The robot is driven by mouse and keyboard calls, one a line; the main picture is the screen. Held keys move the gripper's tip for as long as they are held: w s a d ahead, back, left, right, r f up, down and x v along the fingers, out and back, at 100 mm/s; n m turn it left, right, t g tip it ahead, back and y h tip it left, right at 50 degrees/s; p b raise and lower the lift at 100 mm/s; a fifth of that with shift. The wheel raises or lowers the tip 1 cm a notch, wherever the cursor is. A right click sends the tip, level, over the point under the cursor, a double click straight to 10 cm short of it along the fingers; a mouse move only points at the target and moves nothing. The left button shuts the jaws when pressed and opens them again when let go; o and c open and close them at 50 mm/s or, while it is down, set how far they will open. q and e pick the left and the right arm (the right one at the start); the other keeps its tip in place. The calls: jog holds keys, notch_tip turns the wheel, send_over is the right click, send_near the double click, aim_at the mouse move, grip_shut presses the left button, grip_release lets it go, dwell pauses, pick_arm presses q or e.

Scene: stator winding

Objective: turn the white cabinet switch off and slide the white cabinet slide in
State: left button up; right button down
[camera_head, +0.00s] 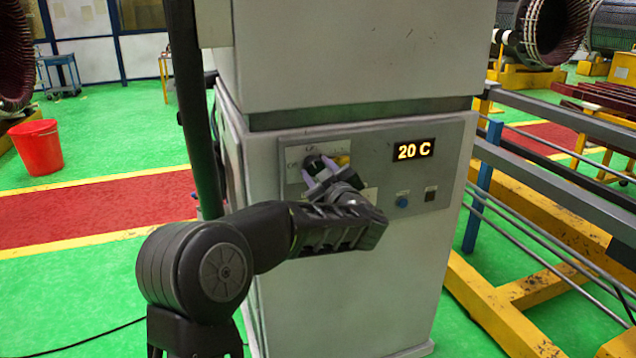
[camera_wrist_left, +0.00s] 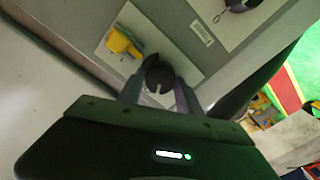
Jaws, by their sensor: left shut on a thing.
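The white cabinet (camera_head: 340,290) stands in front of me with a grey control panel (camera_head: 420,170) on its face. The dark round switch (camera_head: 311,163) sits on a light plate at the panel's left; in the left wrist view the switch (camera_wrist_left: 158,77) is between the fingers. My left gripper (camera_head: 318,176) is shut on the switch, fingers on either side of it. The display (camera_head: 413,150) reads 20 C. A large white upper section (camera_head: 365,50) is above the panel; I cannot tell whether it is the slide. My right gripper is not in view.
A yellow part (camera_head: 342,160) sits beside the switch; it also shows in the left wrist view (camera_wrist_left: 122,43). Metal rails and yellow frames (camera_head: 480,300) stand right of the cabinet. A red bucket (camera_head: 37,147) is far left.

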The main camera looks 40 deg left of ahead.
pick_arm(q)
jog(key=n+b, duration=0.8)
jog(key=shift+f, duration=0.3)
jog(key=n+b, duration=0.1)
jog(key=n, duration=0.1)
jog(key=shift+n+b, duration=0.4)
jog(key=shift+r+n+b, duration=0.15)
jog(key=shift+n+b, duration=0.4)
jog(key=shift+n, duration=0.15)
jog(key=o, duration=1.4)
jog(key=shift+c, duration=0.2)
jog(key=shift+r, duration=0.1)
